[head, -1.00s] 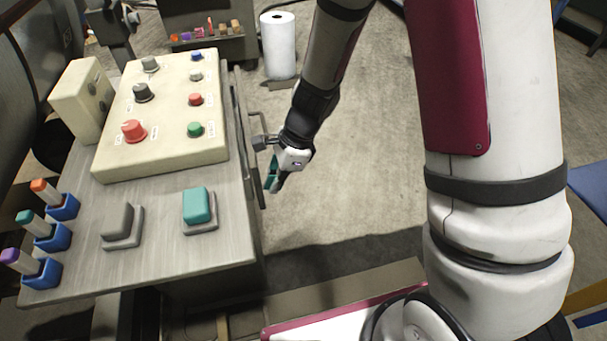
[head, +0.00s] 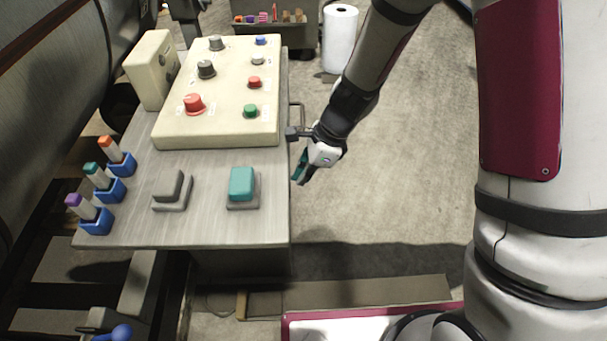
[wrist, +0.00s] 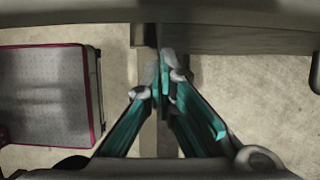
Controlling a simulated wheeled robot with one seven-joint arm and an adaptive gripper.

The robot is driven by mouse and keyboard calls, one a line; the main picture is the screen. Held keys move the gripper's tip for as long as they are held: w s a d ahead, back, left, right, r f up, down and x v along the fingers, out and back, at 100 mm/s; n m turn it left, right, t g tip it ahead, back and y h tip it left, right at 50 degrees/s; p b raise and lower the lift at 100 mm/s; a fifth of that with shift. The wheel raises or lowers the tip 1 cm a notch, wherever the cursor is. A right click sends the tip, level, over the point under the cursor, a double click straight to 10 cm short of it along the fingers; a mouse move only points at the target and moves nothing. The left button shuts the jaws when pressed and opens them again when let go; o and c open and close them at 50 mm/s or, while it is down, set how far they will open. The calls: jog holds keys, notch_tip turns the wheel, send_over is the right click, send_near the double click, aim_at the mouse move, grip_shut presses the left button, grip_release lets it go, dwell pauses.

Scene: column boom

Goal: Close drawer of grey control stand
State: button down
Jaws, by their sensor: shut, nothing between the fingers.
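The grey control stand (head: 205,228) fills the left of the head view, with its worktop seen from above. A thin handle (head: 301,112) shows just beyond the worktop's right edge. The drawer front is mostly hidden under that edge, and I cannot tell how far it stands out. My gripper (head: 299,172) is beside the right edge, in front of the handle, fingers pointing down. In the wrist view my gripper (wrist: 162,88) has its teal fingers together and empty. Its tips are close to a grey edge across the top; contact is unclear.
A cream button panel (head: 222,122), a teal button (head: 242,183), a grey switch (head: 172,188) and marker holders (head: 96,221) sit on the worktop. A white roll (head: 340,38) stands behind. The floor (head: 400,170) right of the stand is clear. A low beam (head: 365,290) lies in front.

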jog(key=d+r+p, duration=0.2)
jog(key=d+r, duration=0.5)
jog(key=r, duration=0.2)
jog(key=shift+d+r, duration=0.25)
jog(key=shift+d, duration=0.05)
jog(key=s+d+r+n+t+h+p, duration=0.2)
jog(key=s+d+r+n+p, duration=0.2)
jog(key=s+r+n, duration=0.5)
jog(key=s+d+r+n+t+h+p, duration=0.2)
jog(key=s+d+r+n+p, duration=0.2)
jog(key=s+r, duration=1.3)
jog(key=d+r+n, duration=0.2)
jog(key=d+n, duration=0.1)
jog(key=n, duration=0.2)
jog(key=shift+s+r+h+p, duration=0.2)
jog(key=shift+r+h+p, duration=0.1)
jog(key=shift+r, duration=0.1)
